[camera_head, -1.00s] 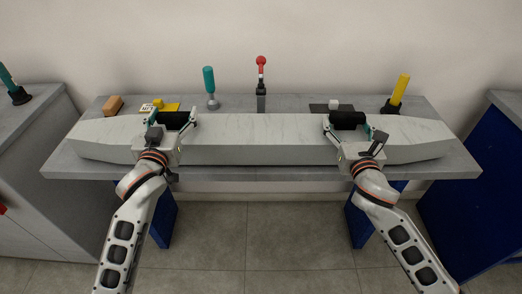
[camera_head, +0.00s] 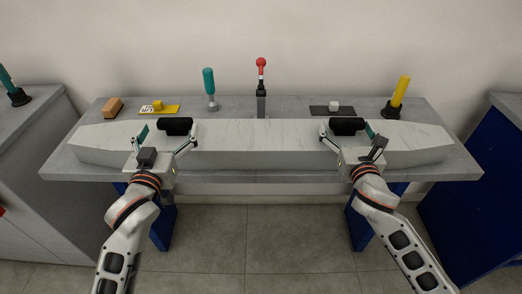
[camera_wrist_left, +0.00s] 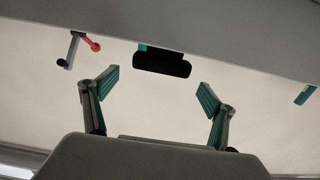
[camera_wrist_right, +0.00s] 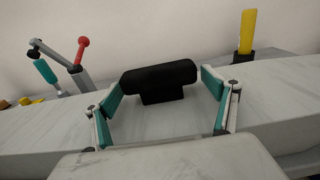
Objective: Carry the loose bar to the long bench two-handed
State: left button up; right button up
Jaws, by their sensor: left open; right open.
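The loose bar (camera_head: 258,134) is a long pale marbled beam with tapered ends and two black handles. It lies lengthwise on the grey long bench (camera_head: 66,171). My left gripper (camera_head: 166,134) is open on the near side of the left handle (camera_head: 175,126). In the left wrist view that handle (camera_wrist_left: 163,62) lies ahead of the spread fingers (camera_wrist_left: 155,88), apart from them. My right gripper (camera_head: 347,132) is open at the right handle (camera_head: 347,125). In the right wrist view the handle (camera_wrist_right: 160,75) shows between the spread fingertips (camera_wrist_right: 161,88); contact is unclear.
Behind the bar stand an orange block (camera_head: 113,107), a yellow mat with a small block (camera_head: 160,107), a teal-handled tool (camera_head: 209,86), a red-knobbed lever (camera_head: 261,84), a dark plate with a pale cube (camera_head: 333,108) and a yellow post (camera_head: 399,94). Other benches flank both sides.

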jog(key=shift+s, duration=0.1)
pick_arm(q)
jog(key=s, duration=0.6)
jog(key=shift+s+r, duration=0.15)
jog(key=shift+s, duration=0.25)
pick_arm(e)
jog(key=s, duration=1.2)
jog(key=shift+r, duration=0.2)
